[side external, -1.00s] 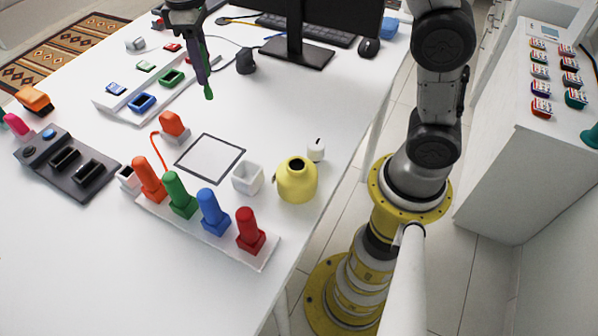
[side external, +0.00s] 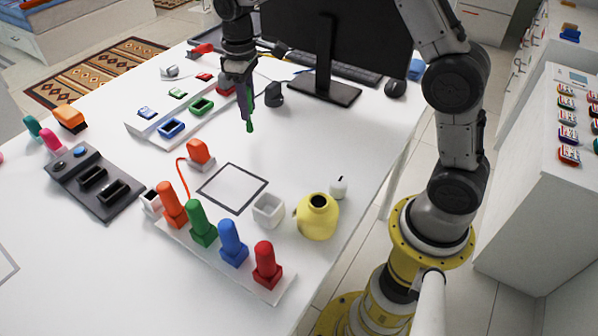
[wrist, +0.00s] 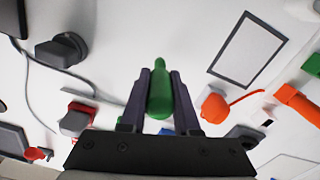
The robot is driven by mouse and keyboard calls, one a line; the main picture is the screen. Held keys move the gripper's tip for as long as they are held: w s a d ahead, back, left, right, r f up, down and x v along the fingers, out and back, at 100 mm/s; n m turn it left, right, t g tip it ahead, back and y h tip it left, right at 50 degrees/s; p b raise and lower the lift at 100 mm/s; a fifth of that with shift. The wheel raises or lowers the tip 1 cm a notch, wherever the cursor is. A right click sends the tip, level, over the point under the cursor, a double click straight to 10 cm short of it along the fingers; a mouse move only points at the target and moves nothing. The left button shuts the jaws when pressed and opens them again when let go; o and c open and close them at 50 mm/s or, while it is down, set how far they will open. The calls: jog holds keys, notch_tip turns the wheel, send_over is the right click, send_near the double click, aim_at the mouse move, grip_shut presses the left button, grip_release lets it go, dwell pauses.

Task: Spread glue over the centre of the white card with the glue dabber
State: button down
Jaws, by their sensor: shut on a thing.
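The white card (side external: 232,188) lies flat on the table as a pale square with a dark border. It also shows at the upper right of the wrist view (wrist: 248,48). My gripper (side external: 247,108) is shut on a slim green tool, seemingly the glue dabber (side external: 250,127), which points down above the table, behind the card in the side view. In the wrist view the green tool (wrist: 160,95) sits between the two dark fingers (wrist: 159,100), its narrow end away from the palm. A yellow pot (side external: 318,220) with a dark opening stands right of the card.
A white cup (side external: 268,209) and a small white bottle (side external: 338,187) stand near the pot. A rack (side external: 270,293) of coloured handles lies in front of the card, an orange one (side external: 199,151) at its left. The monitor (side external: 325,50) stands behind. Table between tool and card looks clear.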

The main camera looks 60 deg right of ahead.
dwell(0.6)
jog(key=s+a+r+g+y, duration=0.1)
jog(key=s+a+r, duration=0.3)
jog(key=s, duration=0.4)
jog(key=s+a+r+y, duration=0.1)
jog(key=s+a+r, duration=0.2)
jog(key=s, duration=0.6)
jog(key=s+a+r+g+y, duration=0.1)
jog(key=s+a+r, duration=0.3)
jog(key=s, duration=0.4)
jog(key=shift+d+f, duration=0.1)
jog(key=shift+f, duration=2.9)
jog(key=shift+w+f, duration=0.1)
jog(key=shift+f, duration=0.55)
notch_tip(320, 180, up, 7)
